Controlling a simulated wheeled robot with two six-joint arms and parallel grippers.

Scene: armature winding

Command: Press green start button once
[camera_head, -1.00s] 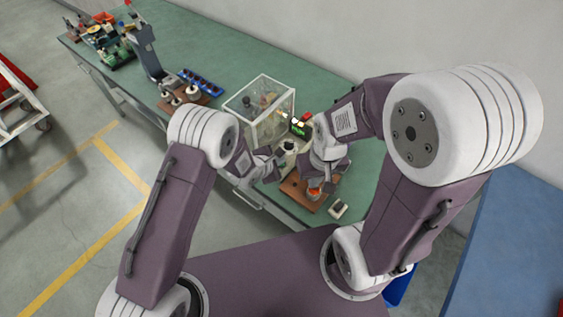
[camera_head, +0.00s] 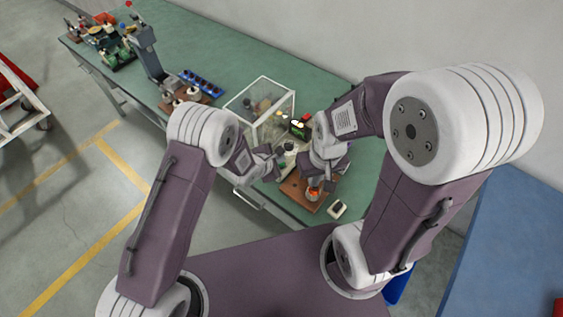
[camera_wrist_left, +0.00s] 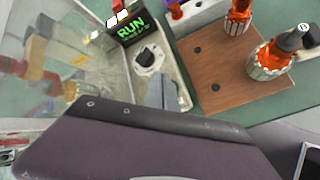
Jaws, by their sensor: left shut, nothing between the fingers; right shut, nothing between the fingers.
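The control panel beside the clear box shows a green "RUN" display (camera_wrist_left: 131,31) in the left wrist view; the display also shows in the head view (camera_head: 299,129). A black knob on a pale disc (camera_wrist_left: 148,60) sits below it. I cannot make out the green start button itself; part of the panel is hidden behind my gripper. My left gripper (camera_head: 275,167) is shut and empty, in front of the clear box. Its grey fingertips (camera_wrist_left: 162,93) show low over the panel; I cannot tell whether they touch it.
The clear box (camera_head: 262,105) stands behind the left gripper. The brown board (camera_wrist_left: 225,68) holds orange wound armatures (camera_wrist_left: 268,62). The green bench (camera_head: 255,55) is clear behind the box.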

